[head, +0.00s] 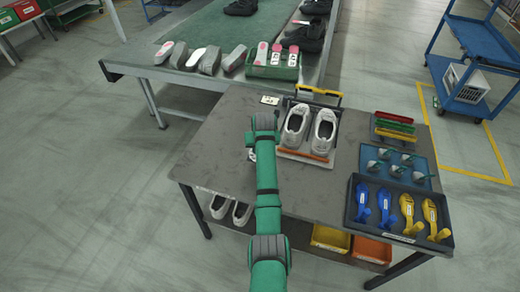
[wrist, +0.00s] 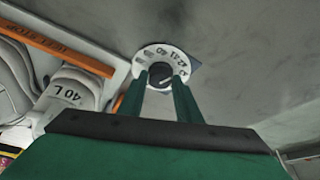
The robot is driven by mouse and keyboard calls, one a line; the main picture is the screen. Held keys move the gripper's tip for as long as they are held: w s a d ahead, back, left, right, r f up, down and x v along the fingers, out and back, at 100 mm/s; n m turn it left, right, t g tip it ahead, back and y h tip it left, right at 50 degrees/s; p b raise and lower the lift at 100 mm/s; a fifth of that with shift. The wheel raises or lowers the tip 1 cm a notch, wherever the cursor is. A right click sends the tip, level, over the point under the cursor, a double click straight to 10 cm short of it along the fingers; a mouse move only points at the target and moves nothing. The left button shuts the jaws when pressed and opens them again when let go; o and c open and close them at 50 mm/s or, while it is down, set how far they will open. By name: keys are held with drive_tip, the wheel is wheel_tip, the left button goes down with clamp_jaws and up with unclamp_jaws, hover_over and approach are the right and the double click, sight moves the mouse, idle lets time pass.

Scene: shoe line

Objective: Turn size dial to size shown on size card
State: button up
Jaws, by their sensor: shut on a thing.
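The size dial (wrist: 147,53) is a white numbered plate with a dark round knob (wrist: 159,75), at the upper middle of the wrist view.
Two light shoes (head: 296,128) stand in a holder with an orange bar (head: 303,155), right of my arm. One shoe (wrist: 62,92) is marked 40 L. Trays of blue and yellow tools (head: 398,238) fill the table's right side. The left side is clear.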

drive_tip(key=n+y, duration=0.1)
drive_tip(key=n, duration=0.1)
drive_tip(key=n+y, duration=0.1)
drive_tip(key=n, duration=0.2)
drive_tip(key=shift+w+d+r+n+g, duration=0.1)
drive_tip(key=shift+w+n+g, duration=0.05)
drive_tip(key=shift+n+g, duration=0.2)
drive_tip(key=shift+w+n+g+y, duration=0.1)
drive_tip(key=shift+n+g+y, duration=0.25)
drive_tip(key=shift+n, duration=0.75)
drive_tip(key=shift+n+g+y, duration=0.25)
drive_tip(key=shift+n+g, duration=0.05)
drive_tip(key=shift+n, duration=0.75)
drive_tip(key=shift+c, duration=0.2)
drive_tip(key=o, duration=1.1)
drive_tip(key=shift+c, duration=0.2)
drive_tip(key=shift+d, duration=0.1)
drive_tip(key=shift+r, duration=0.1)
drive_tip(key=v, duration=1)
drive_tip(key=shift+r, duration=0.2)
